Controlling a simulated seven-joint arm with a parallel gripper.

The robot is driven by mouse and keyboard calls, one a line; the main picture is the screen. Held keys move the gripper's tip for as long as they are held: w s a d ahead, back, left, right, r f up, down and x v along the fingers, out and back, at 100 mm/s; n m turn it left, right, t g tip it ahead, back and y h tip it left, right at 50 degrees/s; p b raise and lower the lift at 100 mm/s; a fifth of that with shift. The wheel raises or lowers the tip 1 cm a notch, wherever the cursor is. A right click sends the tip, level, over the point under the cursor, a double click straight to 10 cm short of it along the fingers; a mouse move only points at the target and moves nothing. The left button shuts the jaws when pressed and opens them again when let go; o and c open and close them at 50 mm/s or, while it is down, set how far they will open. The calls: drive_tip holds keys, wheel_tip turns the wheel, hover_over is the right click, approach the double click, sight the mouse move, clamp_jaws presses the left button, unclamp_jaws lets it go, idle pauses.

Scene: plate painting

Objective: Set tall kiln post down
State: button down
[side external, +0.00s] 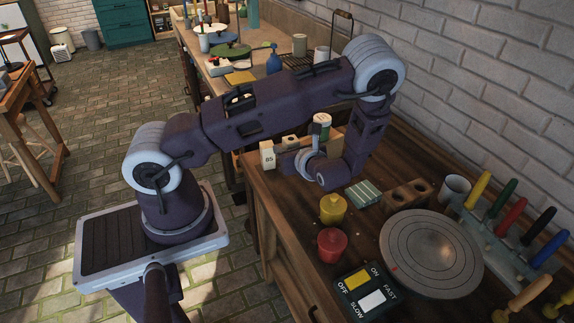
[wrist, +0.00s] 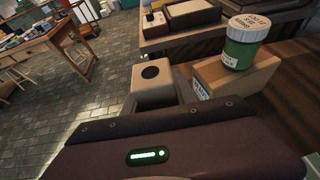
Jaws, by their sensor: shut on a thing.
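The tall kiln post is a cream block marked 85 (side external: 267,155), upright at the left end of the dark wooden bench in the side view. In the wrist view, the post (wrist: 152,86) shows from above, with a dark round hole in its top. My gripper (side external: 283,162) reaches in from the right, level and low over the bench, and is shut on the post. A grey finger shows along the post's right side in the wrist view. The post's lower part is hidden there, and I cannot tell whether its base touches the bench.
Yellow (side external: 333,209) and red (side external: 332,245) jars and a round wheel (side external: 432,254) stand nearer the camera. A second bench (side external: 237,88) lies beyond.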

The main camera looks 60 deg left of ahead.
wheel_tip(320, 180, up, 8)
drive_tip(key=w+d+m+t+h, duration=0.3)
drive_tip(key=w+m+t, duration=0.1)
drive_tip(key=w, duration=0.7)
drive_tip(key=w+d+m+t+h, duration=0.3)
drive_tip(key=w+d+m+t, duration=0.15)
drive_tip(key=w, duration=0.65)
drive_tip(key=w+d+m+t+h, duration=0.25)
drive_tip(key=w+m+t, duration=0.2)
drive_tip(key=w, duration=0.65)
drive_tip(key=shift+g, duration=0.3)
drive_tip(key=f, duration=1.5)
drive_tip(key=shift+s+a+f, duration=0.15)
drive_tip(key=shift+s+f, duration=0.1)
drive_tip(key=shift+f, duration=0.05)
drive_tip(key=c, duration=1)
unclamp_jaws()
drive_tip(key=shift+f, duration=0.1)
